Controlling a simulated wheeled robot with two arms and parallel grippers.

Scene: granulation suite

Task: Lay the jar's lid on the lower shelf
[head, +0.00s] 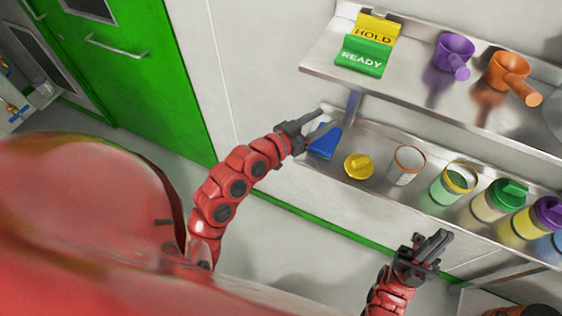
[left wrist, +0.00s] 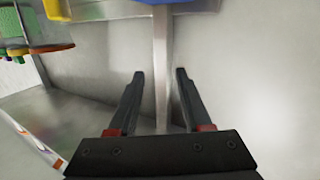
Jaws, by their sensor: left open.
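A yellow lid (head: 358,166) with a raised grip lies on the lower shelf (head: 335,170). It sits between a blue wedge-shaped thing (head: 325,140) and a clear jar with an orange rim (head: 406,165). A jar with a yellow rim and green contents (head: 453,184) stands further right and shows no lid. My left gripper (head: 322,124) is open at the left end of the lower shelf, close to the blue thing. In the left wrist view its fingers (left wrist: 158,85) are apart with nothing held between them. My right gripper (head: 432,245) is in front of the lower shelf; its jaw gap is unclear.
Lidded jars, one green-topped (head: 505,196) and one purple-topped (head: 540,217), fill the right of the lower shelf. The upper shelf (head: 400,80) overhangs with HOLD (head: 377,28) and READY (head: 362,56) signs, a purple scoop (head: 453,52) and an orange scoop (head: 508,75).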

